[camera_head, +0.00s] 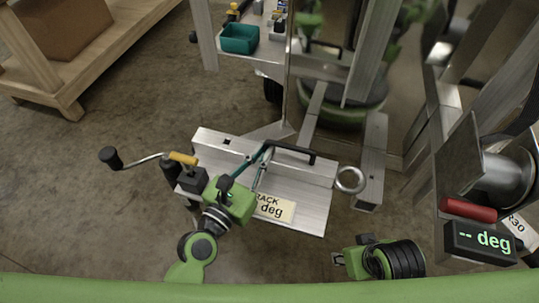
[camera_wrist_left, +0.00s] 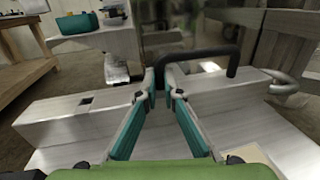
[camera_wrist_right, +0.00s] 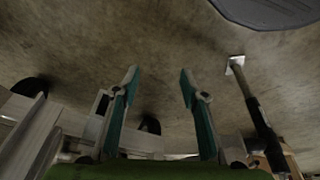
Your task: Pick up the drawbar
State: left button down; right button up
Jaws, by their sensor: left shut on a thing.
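The drawbar (camera_head: 312,193) is a broad aluminium piece with a label reading "RACK" and "deg", a metal ring (camera_head: 350,180) at its right end and a black handle (camera_head: 293,152) on top. It also shows in the left wrist view (camera_wrist_left: 65,125). My left gripper (camera_head: 266,150) reaches over it, its teal fingers shut on the left end of the black handle (camera_wrist_left: 215,52). The fingers partly cover that end. My right gripper (camera_head: 338,258) is low, right of the drawbar and apart from it. In the right wrist view its fingers (camera_wrist_right: 159,75) are spread and empty.
A crank (camera_head: 140,162) with a yellow sleeve stands at the drawbar's left. A trailer frame with a teal bin (camera_head: 239,38) is behind. A wooden stand (camera_head: 75,75) is back left. A "-- deg" display (camera_head: 480,242) is at right. Bare floor (camera_head: 90,225) lies left.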

pick_arm(q)
jog(key=shift+r, duration=0.35)
